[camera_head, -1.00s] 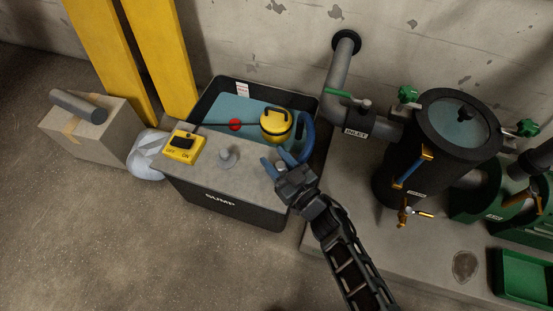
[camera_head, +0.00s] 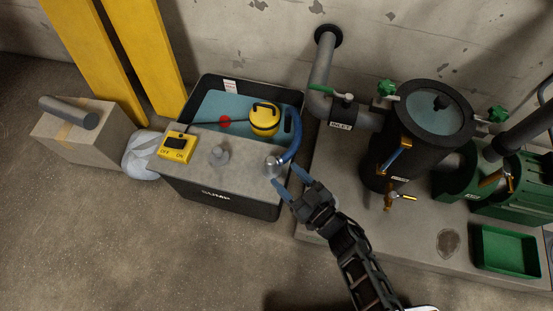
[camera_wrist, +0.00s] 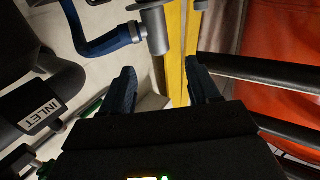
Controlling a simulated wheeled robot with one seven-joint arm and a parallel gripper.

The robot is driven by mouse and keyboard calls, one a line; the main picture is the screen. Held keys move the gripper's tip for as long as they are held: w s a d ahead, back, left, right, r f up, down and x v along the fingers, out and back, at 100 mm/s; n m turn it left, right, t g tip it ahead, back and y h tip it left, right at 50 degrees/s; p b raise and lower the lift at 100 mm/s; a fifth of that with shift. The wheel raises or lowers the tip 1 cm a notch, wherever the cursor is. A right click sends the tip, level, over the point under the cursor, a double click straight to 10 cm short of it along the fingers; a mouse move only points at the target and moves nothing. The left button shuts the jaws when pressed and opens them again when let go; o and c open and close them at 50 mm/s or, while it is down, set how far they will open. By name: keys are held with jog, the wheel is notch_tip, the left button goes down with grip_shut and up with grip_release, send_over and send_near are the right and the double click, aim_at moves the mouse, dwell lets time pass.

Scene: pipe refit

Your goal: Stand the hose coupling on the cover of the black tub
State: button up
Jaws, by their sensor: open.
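The hose coupling (camera_head: 271,166) is a silver-grey cylinder on the end of a blue hose (camera_head: 294,137). It appears to stand upright on the grey cover (camera_head: 240,168) of the black tub (camera_head: 222,201), marked SUMP, near the cover's right end. In the wrist view the coupling (camera_wrist: 157,30) and hose (camera_wrist: 98,46) show beyond the fingertips. My gripper (camera_head: 287,177) is open and empty, just to the right and front of the coupling. In the wrist view a gap shows between my gripper's fingers (camera_wrist: 160,78) and the coupling.
A grey knob (camera_head: 219,155) and a yellow switch box (camera_head: 178,146) are on the cover. A yellow float pump (camera_head: 264,118) sits in the tub's open part. An inlet pipe (camera_head: 343,112) and black strainer vessel (camera_head: 400,140) stand to the right. Floor in front is clear.

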jog(key=shift+v, duration=1.45)
jog(key=s+d+r+m+t+h, duration=0.1)
jog(key=s+d+r+m+h, duration=0.1)
jog(key=s+d+r, duration=0.3)
jog(key=s+r+m+h, duration=0.1)
jog(key=s+r+h, duration=0.15)
jog(key=s, duration=0.45)
jog(key=s+d+r+m+t+h, duration=0.1)
jog(key=s+d+r+m+h, duration=0.15)
jog(key=s, duration=0.25)
jog(key=s+d+r+g+h, duration=0.1)
jog(key=s+d+r, duration=0.2)
jog(key=r, duration=0.6)
jog(key=s+d+r+m+g+h, duration=0.1)
jog(key=s+d+r+h, duration=0.1)
jog(key=s+r, duration=0.6)
jog(key=shift+s+d+r, duration=0.15)
jog(key=shift+d+r, duration=0.5)
jog(key=shift+r, duration=0.2)
jog(key=shift+m, duration=0.25)
